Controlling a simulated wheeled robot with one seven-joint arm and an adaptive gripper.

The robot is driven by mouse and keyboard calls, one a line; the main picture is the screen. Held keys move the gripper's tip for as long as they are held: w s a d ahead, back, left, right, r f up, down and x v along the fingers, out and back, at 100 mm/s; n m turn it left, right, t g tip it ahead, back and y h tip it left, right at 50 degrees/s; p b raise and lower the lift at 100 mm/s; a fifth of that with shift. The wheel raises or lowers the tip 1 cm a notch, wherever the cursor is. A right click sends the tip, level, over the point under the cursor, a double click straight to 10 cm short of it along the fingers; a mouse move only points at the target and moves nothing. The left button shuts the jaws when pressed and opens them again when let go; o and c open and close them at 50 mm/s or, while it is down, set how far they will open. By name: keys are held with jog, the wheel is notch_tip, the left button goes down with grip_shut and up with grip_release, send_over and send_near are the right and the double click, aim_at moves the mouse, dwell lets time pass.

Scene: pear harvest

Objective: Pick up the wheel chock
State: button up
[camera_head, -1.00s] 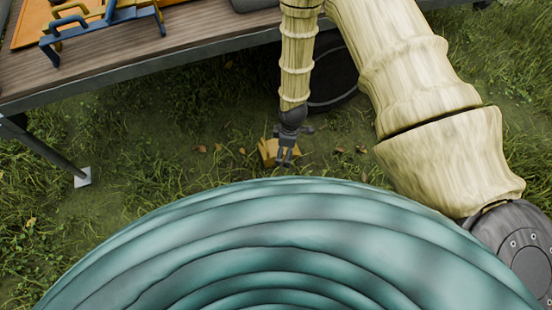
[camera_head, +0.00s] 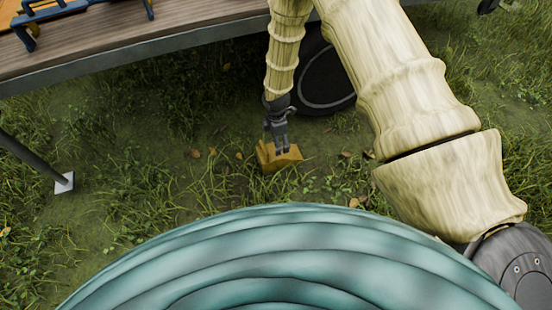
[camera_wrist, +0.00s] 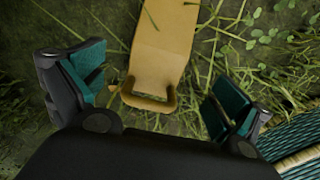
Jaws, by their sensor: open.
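The wheel chock (camera_head: 284,160) is a yellow-orange wedge lying on the grass in front of a dark wheel. In the wrist view the chock (camera_wrist: 163,42) runs from the top edge to a raised, hollow end with short side walls near the middle. My gripper (camera_head: 281,152) is over the chock in the head view and covers part of it. In the wrist view my gripper (camera_wrist: 152,92) has its two teal-padded fingers spread wide, one to each side of the chock, with clear gaps and nothing held.
A dark wheel (camera_head: 325,80) stands behind the chock under a wooden flatbed (camera_head: 110,48) with a metal edge. A support leg with a white foot (camera_head: 64,183) stands at the left. Grass and fallen leaves surround the chock.

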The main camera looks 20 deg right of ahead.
jog(key=shift+f+b, duration=2.2)
jog(key=shift+f, duration=2)
jog(key=shift+r, duration=0.1)
jog(key=c, duration=1.4)
jog(key=shift+r, duration=0.1)
